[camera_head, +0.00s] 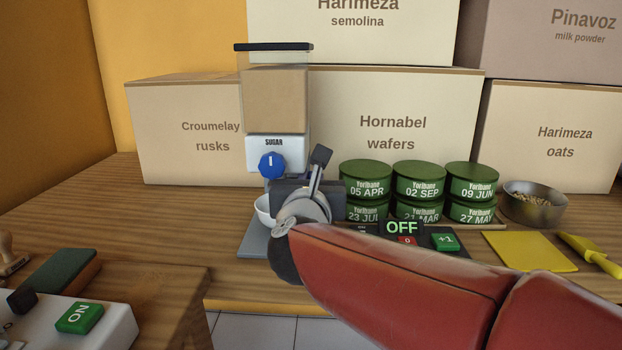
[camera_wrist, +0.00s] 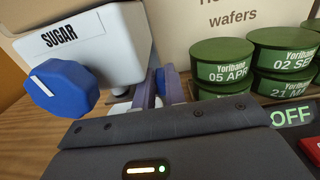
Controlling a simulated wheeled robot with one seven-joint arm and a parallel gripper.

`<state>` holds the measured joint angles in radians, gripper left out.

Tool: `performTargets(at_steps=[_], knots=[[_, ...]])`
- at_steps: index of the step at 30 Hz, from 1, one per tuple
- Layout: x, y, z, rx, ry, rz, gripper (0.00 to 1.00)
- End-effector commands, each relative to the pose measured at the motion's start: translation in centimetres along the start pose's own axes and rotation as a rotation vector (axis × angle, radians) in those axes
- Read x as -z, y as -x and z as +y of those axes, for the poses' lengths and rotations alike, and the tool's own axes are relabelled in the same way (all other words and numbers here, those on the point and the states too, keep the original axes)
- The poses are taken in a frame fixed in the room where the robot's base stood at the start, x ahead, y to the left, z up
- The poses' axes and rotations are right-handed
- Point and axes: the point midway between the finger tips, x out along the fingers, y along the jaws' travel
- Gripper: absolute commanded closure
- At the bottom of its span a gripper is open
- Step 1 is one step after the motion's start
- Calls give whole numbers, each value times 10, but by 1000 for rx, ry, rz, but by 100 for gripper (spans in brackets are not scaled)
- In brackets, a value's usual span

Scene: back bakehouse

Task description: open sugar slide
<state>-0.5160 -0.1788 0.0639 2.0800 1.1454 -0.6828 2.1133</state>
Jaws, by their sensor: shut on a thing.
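The sugar dispenser (camera_head: 277,150) stands on the counter, with a clear hopper of tan contents above a white body marked SUGAR. A round blue knob (camera_head: 271,165) is on its front; it also shows at the left of the wrist view (camera_wrist: 62,88). My gripper (camera_wrist: 160,90) is at the dispenser's lower right side, beside and below the white body. Its fingers are shut on a small blue part, seemingly the sugar slide (camera_wrist: 160,78), mostly hidden between them. In the head view my wrist hides the fingertips. A white bowl (camera_head: 263,210) is under the dispenser, partly hidden.
Several green Yoribane tins (camera_head: 418,180) are stacked close on the right. A panel reading OFF (camera_head: 402,228), a yellow board (camera_head: 530,251) and a metal bowl (camera_head: 535,208) lie farther right. Boxes (camera_head: 395,130) stand behind. The counter left of the dispenser is clear.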

Motion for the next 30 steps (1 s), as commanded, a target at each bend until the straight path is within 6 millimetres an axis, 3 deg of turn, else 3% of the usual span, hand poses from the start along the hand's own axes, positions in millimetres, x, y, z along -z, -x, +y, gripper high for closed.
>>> performTargets(at_steps=[5,12,22,23,27,30], knots=[[2,0,-4,2,-1,0,100],[3,0,-39,5,-1,-2,100],[1,0,-44,4,0,2,100],[1,0,-44,5,0,2,86],[1,0,-44,4,0,2,67],[0,0,-43,3,0,1,65]])
